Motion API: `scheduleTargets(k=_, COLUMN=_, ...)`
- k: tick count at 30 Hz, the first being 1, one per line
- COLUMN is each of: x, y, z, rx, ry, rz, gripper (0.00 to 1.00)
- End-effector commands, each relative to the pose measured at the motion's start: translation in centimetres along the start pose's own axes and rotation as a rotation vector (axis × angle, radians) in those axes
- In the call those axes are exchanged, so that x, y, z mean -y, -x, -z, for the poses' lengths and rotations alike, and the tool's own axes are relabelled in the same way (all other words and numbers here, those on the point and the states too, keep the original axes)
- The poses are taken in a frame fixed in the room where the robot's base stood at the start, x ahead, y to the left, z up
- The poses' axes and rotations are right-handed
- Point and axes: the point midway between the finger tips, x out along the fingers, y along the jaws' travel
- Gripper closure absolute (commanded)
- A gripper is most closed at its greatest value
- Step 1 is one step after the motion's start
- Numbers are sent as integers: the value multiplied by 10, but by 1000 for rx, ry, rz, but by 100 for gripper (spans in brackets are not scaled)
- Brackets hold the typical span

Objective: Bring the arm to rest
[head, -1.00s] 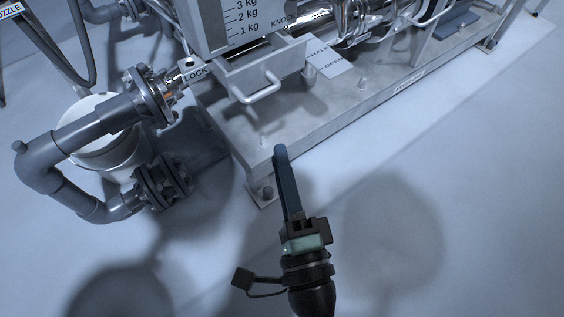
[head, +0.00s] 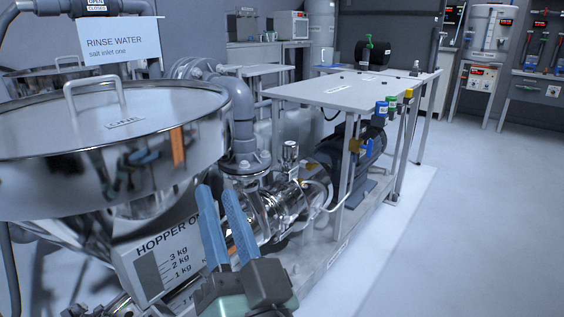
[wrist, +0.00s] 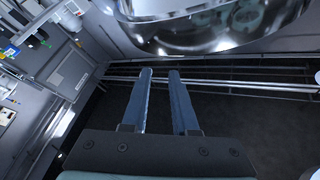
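My gripper (head: 220,206) shows at the bottom middle of the head view. Its two blue fingers point up, with a gap between them, and nothing is held. In the wrist view my gripper (wrist: 160,72) also shows its two fingers apart and empty. In the head view the fingers overlap the pipework right of the steel hopper (head: 105,130). In the wrist view a shiny curved steel surface (wrist: 205,35) lies beyond the fingertips; I cannot tell how far.
A lidded hopper with a handle fills the left, above a kilogram scale panel (head: 165,262). A pump motor (head: 345,160) stands under a grey table (head: 350,92). A sign (head: 118,40) hangs above the hopper. The floor (head: 455,220) at right is clear.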

Motion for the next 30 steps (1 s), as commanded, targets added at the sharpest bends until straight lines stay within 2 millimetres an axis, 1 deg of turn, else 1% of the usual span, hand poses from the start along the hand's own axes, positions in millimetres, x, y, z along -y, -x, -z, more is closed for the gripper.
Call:
scheduleTargets(k=1, x=22, y=-16, z=49, rx=-65, ry=116, rz=-2, gripper=73)
scheduleTargets(k=2, x=30, y=-22, z=69, rx=-100, ry=179, rz=-12, gripper=73)
scheduleTargets(k=3, x=39, y=-27, z=96, rx=-147, ry=259, rz=-28, gripper=73)
scheduleTargets(k=5, x=54, y=-32, z=135, rx=-218, ry=367, rz=-55, gripper=73)
scheduleTargets(k=6, x=64, y=-33, z=160, rx=-266, ry=431, rz=-75, gripper=73)
scheduleTargets(k=8, x=79, y=-33, z=194, rx=-336, ry=518, rz=-106, gripper=73)
scheduleTargets(k=9, x=89, y=-32, z=217, rx=-383, ry=571, rz=-128, gripper=73)
scheduleTargets(k=11, x=104, y=-28, z=249, rx=-453, ry=642, rz=-163, gripper=73)
scheduleTargets(k=12, x=114, y=-24, z=270, rx=-500, ry=686, rz=-188, gripper=73)
scheduleTargets(k=13, x=122, y=-20, z=285, rx=-536, ry=718, rz=-208, gripper=73)
scheduleTargets(k=14, x=127, y=-20, z=297, rx=-551, ry=734, rz=-221, gripper=73)
scheduleTargets(k=15, x=130, y=-27, z=303, rx=-535, ry=726, rz=-219, gripper=73)
scheduleTargets(k=20, x=148, y=-42, z=336, rx=-532, ry=724, rz=-218, gripper=73)
scheduleTargets(k=30, x=195, y=-79, z=419, rx=-529, ry=722, rz=-217, gripper=73)
